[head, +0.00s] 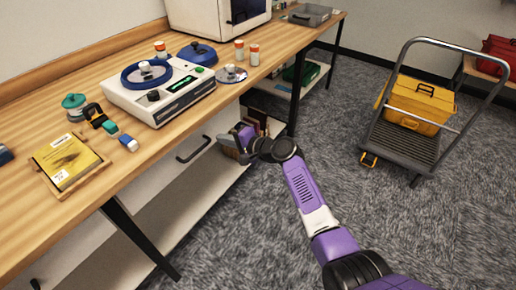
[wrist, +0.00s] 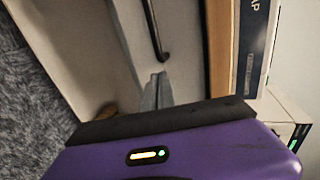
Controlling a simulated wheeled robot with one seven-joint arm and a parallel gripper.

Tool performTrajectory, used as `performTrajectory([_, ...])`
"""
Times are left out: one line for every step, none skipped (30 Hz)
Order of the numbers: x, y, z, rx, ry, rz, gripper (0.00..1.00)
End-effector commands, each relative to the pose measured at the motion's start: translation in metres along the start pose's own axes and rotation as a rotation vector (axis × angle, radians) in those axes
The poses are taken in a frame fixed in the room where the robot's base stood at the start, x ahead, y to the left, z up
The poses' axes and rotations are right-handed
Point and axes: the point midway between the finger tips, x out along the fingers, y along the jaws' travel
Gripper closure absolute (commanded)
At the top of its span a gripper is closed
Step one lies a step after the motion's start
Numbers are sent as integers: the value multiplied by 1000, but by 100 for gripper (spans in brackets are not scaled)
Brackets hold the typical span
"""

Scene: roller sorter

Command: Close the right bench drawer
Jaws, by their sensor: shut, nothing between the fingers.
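The right bench drawer has a pale front (head: 174,148) with a black bar handle (head: 193,150), below the benchtop edge in the head view. My gripper (head: 222,142) is just right of that handle, low beside the bench. In the wrist view the pale drawer front (wrist: 185,50) and its black handle (wrist: 153,30) lie ahead of my gripper (wrist: 158,88). The grey fingers are together and empty, close to the handle's end. I cannot tell whether they touch the front, or how far the drawer stands out. My arm hides part of the area under the bench.
The wooden bench (head: 190,125) carries a white device (head: 160,92), bottles and a yellow booklet (head: 66,160). A lower shelf (head: 170,215) and dark bench legs (head: 140,240) stand below. A cart (head: 405,145) with a yellow toolbox (head: 418,104) is right; carpet between is clear.

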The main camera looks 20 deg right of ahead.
Motion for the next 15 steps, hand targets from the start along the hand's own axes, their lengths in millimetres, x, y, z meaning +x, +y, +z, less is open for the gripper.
performTrajectory([-8,-1,-1,1,3,-1,100])
performTrajectory([-12,-1,-1,1,3,-2,100])
performTrajectory([-17,0,-1,1,2,-1,100])
performTrajectory([-21,0,-1,1,2,-1,100])
performTrajectory([-25,0,-1,1,3,-1,100])
performTrajectory([-31,0,-1,2,3,0,100])
performTrajectory([-35,0,-1,3,3,0,100])
performTrajectory([-40,0,-2,3,4,0,100])
performTrajectory([-47,0,-2,3,4,0,100])
performTrajectory([-52,1,-2,3,4,1,100])
performTrajectory([-57,0,-2,2,4,0,100])
performTrajectory([-64,1,-1,2,3,0,100])
performTrajectory([-69,1,-1,3,3,0,100])
performTrajectory([-74,0,-1,2,4,-1,100])
performTrajectory([-80,1,-1,3,3,0,100])
